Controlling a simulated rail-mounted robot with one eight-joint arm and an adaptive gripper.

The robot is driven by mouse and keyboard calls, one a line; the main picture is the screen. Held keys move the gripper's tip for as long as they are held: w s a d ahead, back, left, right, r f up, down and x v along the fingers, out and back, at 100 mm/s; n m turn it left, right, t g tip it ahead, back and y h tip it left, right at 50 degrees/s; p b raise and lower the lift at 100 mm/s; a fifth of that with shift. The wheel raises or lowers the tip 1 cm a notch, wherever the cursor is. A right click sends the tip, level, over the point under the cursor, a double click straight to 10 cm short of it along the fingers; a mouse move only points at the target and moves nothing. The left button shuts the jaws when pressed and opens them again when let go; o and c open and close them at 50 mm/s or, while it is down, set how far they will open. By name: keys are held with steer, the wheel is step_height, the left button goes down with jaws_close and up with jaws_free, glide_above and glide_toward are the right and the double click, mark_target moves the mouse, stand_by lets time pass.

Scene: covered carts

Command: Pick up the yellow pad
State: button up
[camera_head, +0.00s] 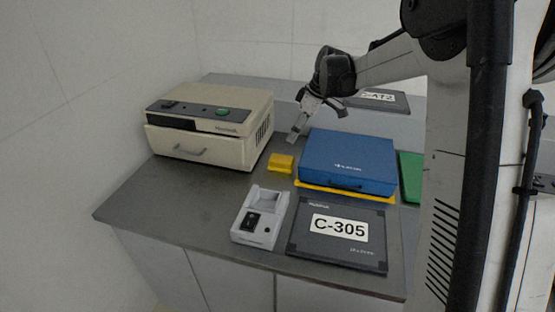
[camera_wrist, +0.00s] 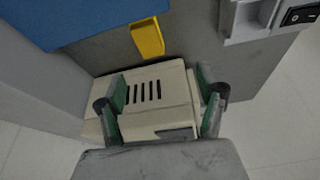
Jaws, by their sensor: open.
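A small yellow pad (camera_head: 281,163) lies on the grey cart top between the beige machine and the blue case. It also shows in the wrist view as a yellow block (camera_wrist: 147,38) at top centre, beyond my fingertips. A larger flat yellow sheet (camera_head: 343,195) sticks out from under the front of the blue case (camera_head: 347,160). My gripper (camera_head: 293,136) is open and empty, above and behind the small pad in the head view. In the wrist view my green-lined fingers (camera_wrist: 162,88) are spread apart over the beige machine, with nothing between them.
The beige machine (camera_head: 205,125) with a drawer stands at left. A grey device (camera_head: 260,217) with a black switch and a dark C-305 panel (camera_head: 340,234) lie in front. A green item (camera_head: 411,176) is right of the blue case. Bare cart top (camera_head: 180,200) lies at front left.

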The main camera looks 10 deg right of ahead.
mark_target(282, 159)
steer(key=shift+n, duration=0.7)
steer(key=x, duration=0.6)
steer(key=w+d+x, duration=0.1)
steer(key=x, duration=0.5)
steer(key=w+b+x, duration=0.1)
steer(key=x, duration=0.5)
steer(key=shift+d, duration=0.4)
steer(key=shift+g, duration=0.3)
steer(key=c, duration=1.4)
steer(key=shift+o, duration=0.2)
step_height(282, 159, up, 10)
steer(key=shift+r+p, duration=0.1)
steer(key=shift+p, duration=0.2)
